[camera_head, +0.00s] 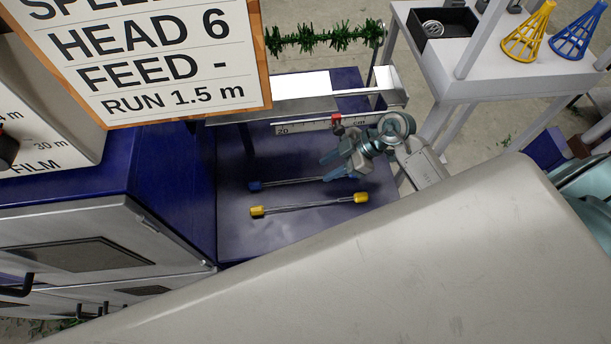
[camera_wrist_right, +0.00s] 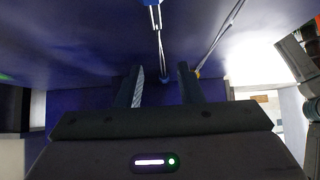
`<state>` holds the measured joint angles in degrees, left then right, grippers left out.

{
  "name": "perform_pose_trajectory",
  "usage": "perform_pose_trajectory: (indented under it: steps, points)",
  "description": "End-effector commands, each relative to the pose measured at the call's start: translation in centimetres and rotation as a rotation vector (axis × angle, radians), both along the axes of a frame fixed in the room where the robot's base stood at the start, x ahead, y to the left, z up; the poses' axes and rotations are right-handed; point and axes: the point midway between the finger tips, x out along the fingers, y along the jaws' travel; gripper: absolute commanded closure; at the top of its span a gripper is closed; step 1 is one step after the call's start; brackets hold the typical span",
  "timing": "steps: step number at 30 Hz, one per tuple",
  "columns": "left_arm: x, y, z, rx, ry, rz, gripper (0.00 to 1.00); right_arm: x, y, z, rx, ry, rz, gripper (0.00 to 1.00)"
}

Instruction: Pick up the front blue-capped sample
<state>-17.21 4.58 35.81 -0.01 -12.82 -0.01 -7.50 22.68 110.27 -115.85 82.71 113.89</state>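A blue-capped sample (camera_head: 290,182), a thin rod with a blue cap at its left end, lies on the dark blue table. Its right end is hidden by my right gripper (camera_head: 341,167), whose two fingers are apart. In the right wrist view the blue cap (camera_wrist_right: 165,79) shows between the open fingers of the gripper (camera_wrist_right: 162,77), with its rod running away from them. I cannot tell whether the fingers touch it. A yellow-capped sample (camera_head: 310,205) lies beside it, nearer the bottom of the head view. My left gripper is not in view.
A metal rail with a ruler (camera_head: 303,126) and a red slider (camera_head: 337,120) stands behind the samples. A sign (camera_head: 150,55) and a blue cabinet (camera_head: 165,180) are at left. A white shelf (camera_head: 460,70) holds a black box (camera_head: 440,25) and yellow and blue cones.

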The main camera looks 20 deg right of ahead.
Motion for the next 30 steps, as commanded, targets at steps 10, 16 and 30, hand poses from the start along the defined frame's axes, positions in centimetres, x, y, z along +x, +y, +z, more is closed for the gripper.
perform_pose_trajectory:
  steps: [10, 16, 30]
  points:
    - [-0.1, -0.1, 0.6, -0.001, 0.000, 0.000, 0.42, 0.6, 2.5, -0.1, 0.000, 0.001, 0.001, 0.66]
    - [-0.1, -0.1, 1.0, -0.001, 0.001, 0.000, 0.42, 1.0, 4.2, -1.6, 0.005, 0.002, 0.000, 0.66]
    - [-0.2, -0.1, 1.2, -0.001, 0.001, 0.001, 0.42, 1.5, 5.8, -3.6, 0.000, -0.001, 0.001, 0.66]
